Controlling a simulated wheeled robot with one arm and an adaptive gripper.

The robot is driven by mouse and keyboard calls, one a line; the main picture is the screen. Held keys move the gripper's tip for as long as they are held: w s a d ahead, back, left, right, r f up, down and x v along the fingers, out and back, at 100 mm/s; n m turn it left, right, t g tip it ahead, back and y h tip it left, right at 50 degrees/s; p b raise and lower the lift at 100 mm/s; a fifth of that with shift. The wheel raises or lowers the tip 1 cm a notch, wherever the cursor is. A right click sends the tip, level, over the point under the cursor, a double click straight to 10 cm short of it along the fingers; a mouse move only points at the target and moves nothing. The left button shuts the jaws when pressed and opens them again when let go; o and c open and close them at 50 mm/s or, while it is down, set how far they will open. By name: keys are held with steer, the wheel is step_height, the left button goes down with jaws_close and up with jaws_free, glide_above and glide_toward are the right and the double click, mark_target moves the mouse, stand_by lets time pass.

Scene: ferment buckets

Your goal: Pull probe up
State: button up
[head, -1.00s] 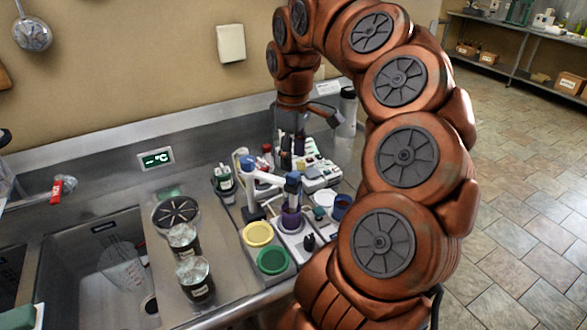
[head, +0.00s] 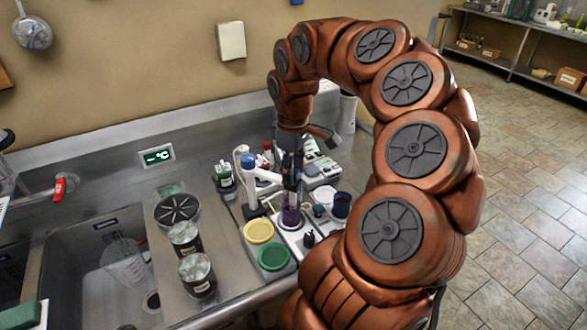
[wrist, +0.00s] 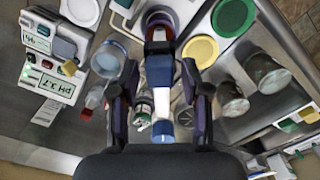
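The probe has a blue top and stands in a small purple cup (head: 290,217) on the counter. In the wrist view the probe's blue top (wrist: 159,70) lies between my fingers, with the cup (wrist: 158,20) beyond it. A white holder arm (head: 266,176) links it to a stand with a blue cap (head: 247,160); that cap also shows in the wrist view (wrist: 162,131). My gripper (head: 291,178) points down over the probe and hides its top in the head view. In the wrist view my gripper (wrist: 160,76) is open, a finger on each side with gaps.
A pH meter (wrist: 52,84) reading 3.7 stands beside the probe. Yellow (head: 258,232) and green (head: 273,257) lids, a blue cup (head: 342,204) and dark jars (head: 197,275) crowd the counter. A sink (head: 110,275) lies to the left.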

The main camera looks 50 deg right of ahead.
jaws_close()
stand_by(0.4)
steer(key=shift+r, duration=3)
steer(key=shift+o, duration=0.2)
jaws_free()
steer(key=shift+r, duration=0.1)
steer(key=shift+o, duration=1)
